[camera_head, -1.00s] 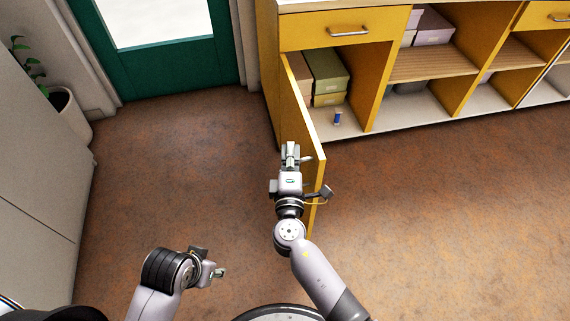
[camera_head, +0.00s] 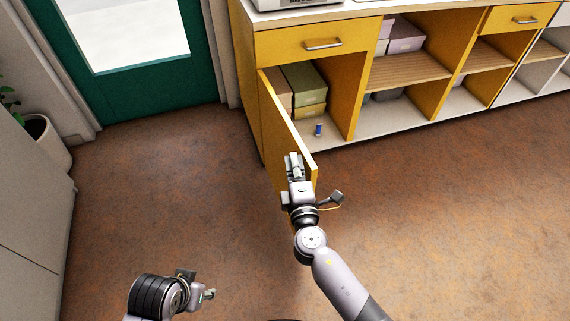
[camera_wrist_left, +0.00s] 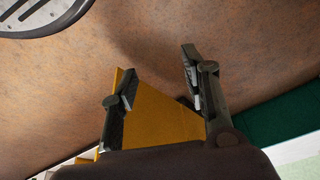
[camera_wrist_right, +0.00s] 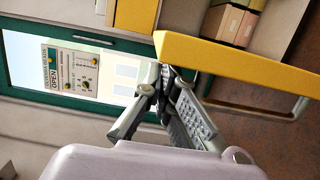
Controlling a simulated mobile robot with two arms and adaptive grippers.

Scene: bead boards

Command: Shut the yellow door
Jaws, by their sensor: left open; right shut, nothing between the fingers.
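The yellow door (camera_head: 283,122) stands partly open at the lower left of the yellow cabinet (camera_head: 300,22), its free edge pointing out into the room. My right gripper (camera_head: 293,162) is shut and empty at the door's outer left face, near the free edge. I cannot tell for sure whether it touches. In the right wrist view the shut fingers (camera_wrist_right: 165,85) are just beside the door's yellow edge (camera_wrist_right: 240,60). My left gripper (camera_head: 205,293) is open and empty, low over the floor at the left. In the left wrist view, yellow shows behind its open fingers (camera_wrist_left: 160,75).
Inside the compartment are a green box (camera_head: 304,84), yellowish boxes (camera_head: 310,111) and a small blue item (camera_head: 318,130) near the front edge. A drawer handle (camera_head: 323,44) juts out above. A potted plant (camera_head: 42,145) stands at the left. The floor is clear.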

